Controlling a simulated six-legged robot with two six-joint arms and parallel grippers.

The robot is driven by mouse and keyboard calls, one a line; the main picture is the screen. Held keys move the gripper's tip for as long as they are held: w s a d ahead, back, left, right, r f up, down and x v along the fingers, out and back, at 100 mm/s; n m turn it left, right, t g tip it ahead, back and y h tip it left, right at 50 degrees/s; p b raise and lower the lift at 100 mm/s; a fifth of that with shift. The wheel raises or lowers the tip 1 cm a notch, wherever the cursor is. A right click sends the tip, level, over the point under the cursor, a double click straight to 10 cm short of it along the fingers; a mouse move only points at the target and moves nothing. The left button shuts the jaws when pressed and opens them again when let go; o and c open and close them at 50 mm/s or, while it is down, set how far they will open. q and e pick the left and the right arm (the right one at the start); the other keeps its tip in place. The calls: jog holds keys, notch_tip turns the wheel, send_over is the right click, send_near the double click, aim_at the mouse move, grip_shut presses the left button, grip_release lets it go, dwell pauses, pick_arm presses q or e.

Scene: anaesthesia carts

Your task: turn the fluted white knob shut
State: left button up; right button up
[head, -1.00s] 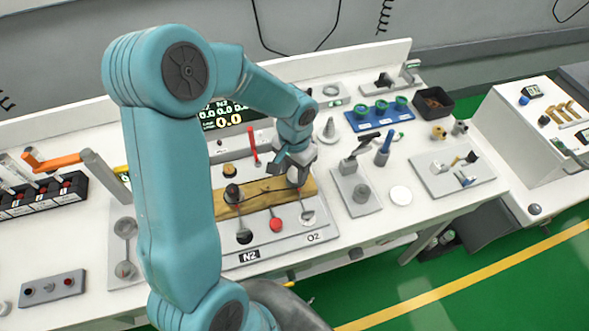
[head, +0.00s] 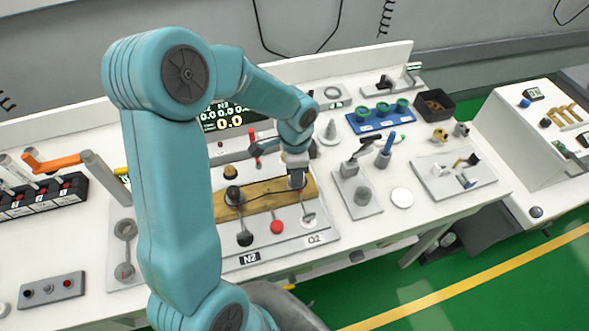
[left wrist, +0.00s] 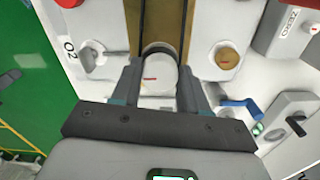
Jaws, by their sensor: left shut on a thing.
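The white knob (left wrist: 158,76) sits at the end of the wooden strip on the gas panel, beside the O2 label. In the left wrist view it lies between the two fingers of my left gripper (left wrist: 158,92), which is shut on it. A small red mark shows on the knob's top. In the head view my left gripper (head: 297,178) is at the right end of the wooden strip (head: 264,194), and its fingers mostly cover the knob. My right gripper is not in view.
A black knob (head: 233,194) stands at the strip's left end. A red knob (head: 277,227) and a black knob (head: 244,239) are in front. A display (head: 226,117) is behind.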

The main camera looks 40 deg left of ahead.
pick_arm(q)
jog(key=shift+w+d+m, duration=0.1)
jog(key=shift+m, duration=0.2)
jog(key=o, duration=0.8)
jog(key=shift+o, duration=1.3)
jog(key=shift+w+f, duration=0.1)
jog(key=shift+r, duration=0.3)
notch_tip(320, 180, up, 16)
jog(key=shift+f, duration=0.15)
jog(key=shift+d, duration=0.1)
